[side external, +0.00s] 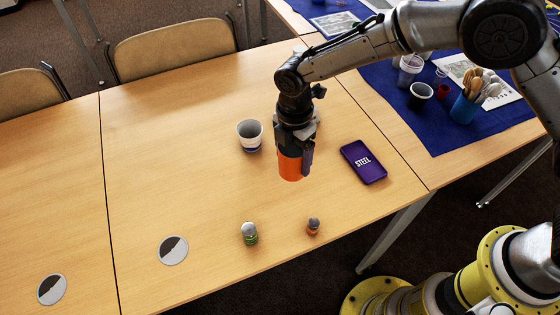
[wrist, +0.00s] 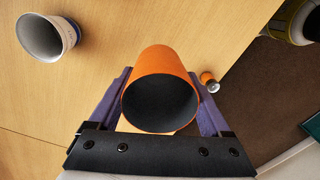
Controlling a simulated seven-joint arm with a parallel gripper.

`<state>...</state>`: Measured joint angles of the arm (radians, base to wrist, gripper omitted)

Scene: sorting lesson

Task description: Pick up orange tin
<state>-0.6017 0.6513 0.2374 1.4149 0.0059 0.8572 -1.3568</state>
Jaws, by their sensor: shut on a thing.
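The orange tin (side external: 290,166) is an open cylinder with a dark inside. My gripper (side external: 293,155) is shut on it from above in the side view. Whether the tin's bottom touches the table cannot be told for sure. In the wrist view the orange tin (wrist: 162,90) sits between the two purple fingers of my gripper (wrist: 160,100), with its dark open mouth facing the camera.
A white cup (side external: 250,136) stands left of the tin. A purple tray marked STEEL (side external: 363,162) lies to the right. Two round discs (side external: 173,250) (side external: 52,290) lie front left. The table's left middle is clear.

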